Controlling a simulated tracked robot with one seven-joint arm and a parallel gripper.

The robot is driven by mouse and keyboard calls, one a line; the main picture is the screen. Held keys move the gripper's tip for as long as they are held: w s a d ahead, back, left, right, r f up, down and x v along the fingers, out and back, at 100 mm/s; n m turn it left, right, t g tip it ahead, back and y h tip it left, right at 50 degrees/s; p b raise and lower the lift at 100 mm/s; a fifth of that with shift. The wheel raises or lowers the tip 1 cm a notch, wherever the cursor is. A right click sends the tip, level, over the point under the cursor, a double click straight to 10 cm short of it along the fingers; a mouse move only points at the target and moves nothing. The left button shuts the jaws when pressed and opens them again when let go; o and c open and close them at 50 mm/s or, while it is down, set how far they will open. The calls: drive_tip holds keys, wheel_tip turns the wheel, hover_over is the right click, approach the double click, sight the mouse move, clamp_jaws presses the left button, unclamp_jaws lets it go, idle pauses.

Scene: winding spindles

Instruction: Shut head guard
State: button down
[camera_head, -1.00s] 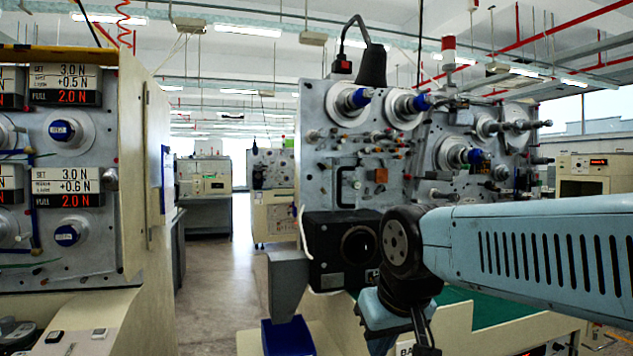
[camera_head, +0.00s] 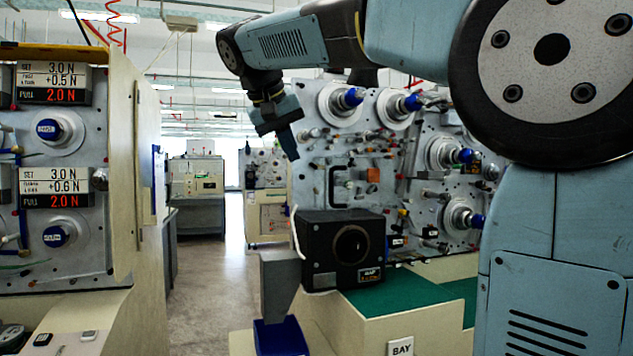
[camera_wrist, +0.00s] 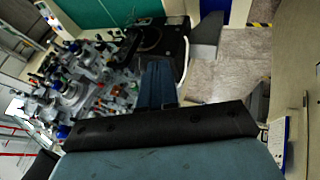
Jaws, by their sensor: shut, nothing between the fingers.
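The grey winding machine (camera_head: 330,155) stands at centre right with several white and blue spindles on its face. A black bar handle (camera_head: 339,187) is on its lower left face. I cannot tell for certain which part is the head guard, or its position. My gripper (camera_head: 293,155) is shut and empty, pointing down in front of the machine's upper left edge, above the handle. In the wrist view, my shut fingers (camera_wrist: 159,66) are in front of the machine face (camera_wrist: 110,75), which appears sideways. I cannot see any contact.
A black box with a round opening (camera_head: 343,250) sits on the green-topped bench (camera_head: 400,296) below the handle. A grey chute (camera_head: 279,285) and a blue bin (camera_head: 283,337) stand beside it. Another machine (camera_head: 75,200) is at left, with open aisle floor (camera_head: 208,280) between.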

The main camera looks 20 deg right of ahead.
drive_tip(key=w+d+f, duration=0.5)
drive_tip(key=d+f, duration=0.2)
drive_tip(key=d, duration=0.1)
idle(0.5)
drive_tip(key=shift+d, duration=0.1)
drive_tip(key=shift+s, duration=0.1)
